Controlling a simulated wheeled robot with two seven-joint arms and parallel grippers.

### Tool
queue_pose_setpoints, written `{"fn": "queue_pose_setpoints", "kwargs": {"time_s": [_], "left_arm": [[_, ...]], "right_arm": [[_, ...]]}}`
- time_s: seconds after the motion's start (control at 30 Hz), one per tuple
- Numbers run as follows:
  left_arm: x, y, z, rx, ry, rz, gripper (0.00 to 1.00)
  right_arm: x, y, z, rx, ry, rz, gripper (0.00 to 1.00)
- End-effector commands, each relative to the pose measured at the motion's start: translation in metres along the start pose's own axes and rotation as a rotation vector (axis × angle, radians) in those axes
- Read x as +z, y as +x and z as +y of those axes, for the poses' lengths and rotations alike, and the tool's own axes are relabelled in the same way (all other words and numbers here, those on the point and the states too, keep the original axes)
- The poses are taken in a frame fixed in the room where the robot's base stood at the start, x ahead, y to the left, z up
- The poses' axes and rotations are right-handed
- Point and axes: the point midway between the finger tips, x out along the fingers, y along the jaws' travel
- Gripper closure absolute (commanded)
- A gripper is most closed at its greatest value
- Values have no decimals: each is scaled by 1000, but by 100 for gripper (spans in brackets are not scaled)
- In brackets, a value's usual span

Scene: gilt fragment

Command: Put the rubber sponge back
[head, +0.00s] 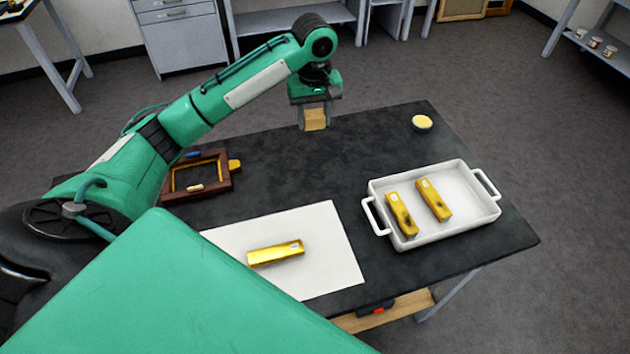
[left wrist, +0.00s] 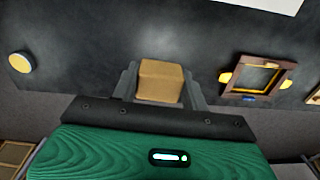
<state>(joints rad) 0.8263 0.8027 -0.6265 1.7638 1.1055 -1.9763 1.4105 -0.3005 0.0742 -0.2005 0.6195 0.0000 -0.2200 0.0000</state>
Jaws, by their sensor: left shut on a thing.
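The rubber sponge (head: 315,120) is a tan block held between the fingers of my left gripper (head: 315,116). In the head view they are above the far edge of the black table (head: 290,165). In the left wrist view the sponge (left wrist: 160,82) sits squarely between the two grey fingers, with dark tabletop behind it. My left gripper is shut on it, and it looks clear of the table. My right gripper is not in view.
A dark wooden frame (head: 230,172) lies at the table's left. A white sheet (head: 338,240) holds a gilt bar (head: 276,253). A white tray (head: 462,222) holds two gilt bars (head: 401,214). The middle back is clear.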

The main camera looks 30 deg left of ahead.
Motion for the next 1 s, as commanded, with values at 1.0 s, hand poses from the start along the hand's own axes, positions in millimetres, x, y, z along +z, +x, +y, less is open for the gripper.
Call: {"fn": "queue_pose_setpoints", "kwargs": {"time_s": [1.0], "left_arm": [[-12,174,-6,-2,-75,-13,73]], "right_arm": [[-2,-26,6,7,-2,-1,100]]}}
